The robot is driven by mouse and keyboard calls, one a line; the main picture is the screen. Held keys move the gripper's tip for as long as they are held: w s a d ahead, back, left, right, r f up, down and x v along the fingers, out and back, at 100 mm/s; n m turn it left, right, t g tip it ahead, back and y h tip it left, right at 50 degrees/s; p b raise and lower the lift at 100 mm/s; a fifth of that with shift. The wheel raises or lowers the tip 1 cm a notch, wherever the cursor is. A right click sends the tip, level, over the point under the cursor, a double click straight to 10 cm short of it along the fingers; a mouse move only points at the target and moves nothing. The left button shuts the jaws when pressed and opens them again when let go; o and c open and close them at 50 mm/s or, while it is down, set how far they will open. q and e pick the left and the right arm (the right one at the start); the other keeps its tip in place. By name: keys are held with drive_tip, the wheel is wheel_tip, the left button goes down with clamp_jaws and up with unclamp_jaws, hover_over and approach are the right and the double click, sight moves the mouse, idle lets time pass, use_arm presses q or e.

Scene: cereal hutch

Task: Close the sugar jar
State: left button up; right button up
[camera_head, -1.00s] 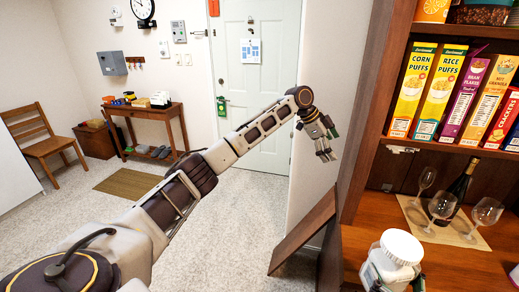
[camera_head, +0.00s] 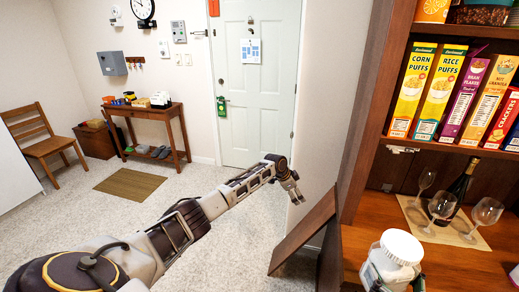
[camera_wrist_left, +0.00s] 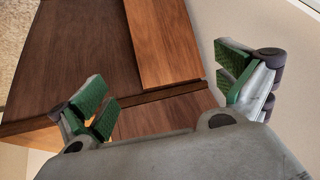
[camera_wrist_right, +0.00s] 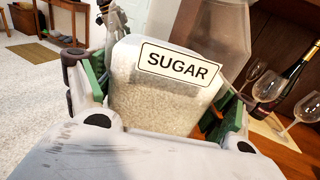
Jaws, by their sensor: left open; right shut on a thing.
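The sugar jar (camera_wrist_right: 165,90) is a clear container of pale grains with a SUGAR label, filling the middle of the right wrist view. In the head view the jar (camera_head: 382,268) is at the lower right, with a white round top (camera_head: 402,246). I cannot tell whether that top is fastened. My right gripper (camera_wrist_right: 160,95) is shut around the jar's sides. My left gripper (camera_head: 293,192) is in front of the wall, left of the hutch and well away from the jar. In the left wrist view its green-padded fingers (camera_wrist_left: 165,95) are apart and empty.
The hutch counter (camera_head: 450,268) is at the right, with wine glasses (camera_head: 442,206) and a bottle (camera_head: 460,185) on a mat behind the jar. Cereal boxes (camera_head: 440,92) stand on the shelf above. A tilted wooden panel (camera_head: 303,232) stands between my left gripper and the jar.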

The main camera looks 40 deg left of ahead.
drive_tip(key=shift+r, duration=0.1)
use_arm(q)
drive_tip(key=s+a+f+n+g+y, duration=0.1)
drive_tip(key=s+f+n, duration=0.1)
drive_tip(key=s+f, duration=0.85)
drive_tip(key=s+a+f+n+y, duration=0.1)
drive_tip(key=s+f, duration=0.5)
drive_tip(key=f, duration=0.9)
drive_tip(key=s+a+f+n+g+y, duration=0.1)
drive_tip(key=s+f+n, duration=0.1)
drive_tip(key=s+f, duration=0.8)
drive_tip(key=s+d+f, duration=0.1)
drive_tip(key=s+f, duration=0.5)
drive_tip(key=s, duration=0.8)
drive_tip(key=s+d+f+n+g, duration=0.1)
drive_tip(key=s+f, duration=0.6)
drive_tip(key=s, duration=0.7)
drive_tip(key=s+d+f+n+g, duration=0.1)
drive_tip(key=s+f, duration=0.6)
drive_tip(key=s, duration=0.7)
drive_tip(key=shift+d+y, duration=0.4)
drive_tip(key=shift+d, duration=0.2)
use_arm(e)
drive_tip(key=shift+r, duration=0.1)
